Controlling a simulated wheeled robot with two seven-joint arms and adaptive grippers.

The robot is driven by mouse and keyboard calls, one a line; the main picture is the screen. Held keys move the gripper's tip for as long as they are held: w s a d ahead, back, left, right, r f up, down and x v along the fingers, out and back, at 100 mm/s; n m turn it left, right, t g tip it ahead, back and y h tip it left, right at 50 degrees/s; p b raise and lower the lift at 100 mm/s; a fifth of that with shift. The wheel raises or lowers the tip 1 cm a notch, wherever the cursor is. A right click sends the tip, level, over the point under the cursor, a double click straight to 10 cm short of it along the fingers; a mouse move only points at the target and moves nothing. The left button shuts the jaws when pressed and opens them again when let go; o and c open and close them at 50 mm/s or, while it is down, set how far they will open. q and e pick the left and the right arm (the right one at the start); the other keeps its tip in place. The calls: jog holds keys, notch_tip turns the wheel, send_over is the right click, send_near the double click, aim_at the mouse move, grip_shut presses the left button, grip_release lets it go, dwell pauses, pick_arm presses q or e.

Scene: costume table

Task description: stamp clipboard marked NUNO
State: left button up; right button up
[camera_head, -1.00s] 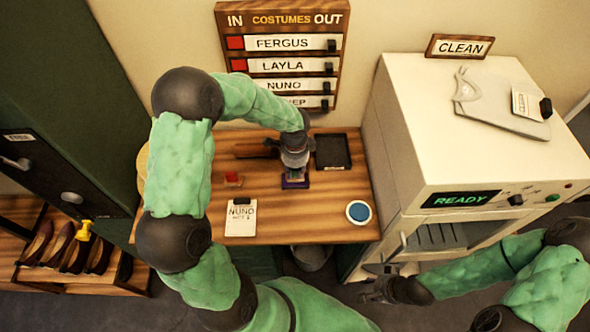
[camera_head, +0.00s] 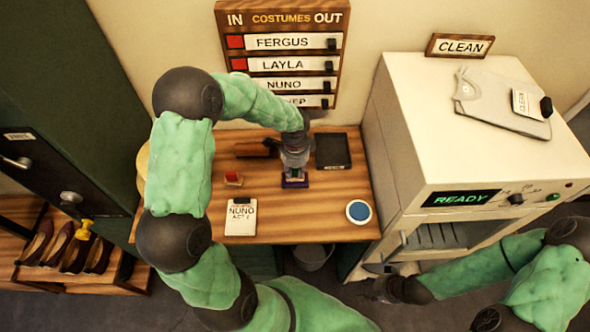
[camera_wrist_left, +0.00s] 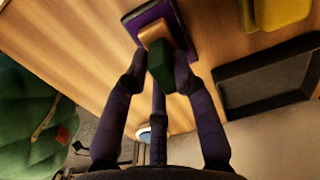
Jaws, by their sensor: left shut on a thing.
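The clipboard marked NUNO (camera_head: 241,217) lies flat near the front edge of the wooden table, left of my left gripper. My left gripper (camera_head: 294,172) points down and is shut on a stamp; the stamp's dark green handle (camera_wrist_left: 160,65) and tan body (camera_wrist_left: 153,33) show between the fingers in the left wrist view. The stamp is at a purple pad (camera_wrist_left: 178,20), which also shows under the gripper in the head view (camera_head: 295,184). I cannot tell if they touch. My right gripper (camera_head: 372,290) is low at the right, dark and small, away from the table.
A black tray (camera_head: 333,151) is behind right of the gripper, and a blue round pad (camera_head: 359,211) lies at the front right. A name board (camera_head: 284,60) hangs behind; a white READY machine (camera_head: 430,150) stands right.

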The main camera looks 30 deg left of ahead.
dwell(0.4)
pick_arm(q)
jog(key=shift+r+p, duration=2.8)
jog(key=shift+r, duration=0.7)
pick_arm(e)
notch_tip(320, 180, up, 6)
jog(key=shift+f, duration=0.25)
pick_arm(q)
jog(key=shift+f, duration=0.1)
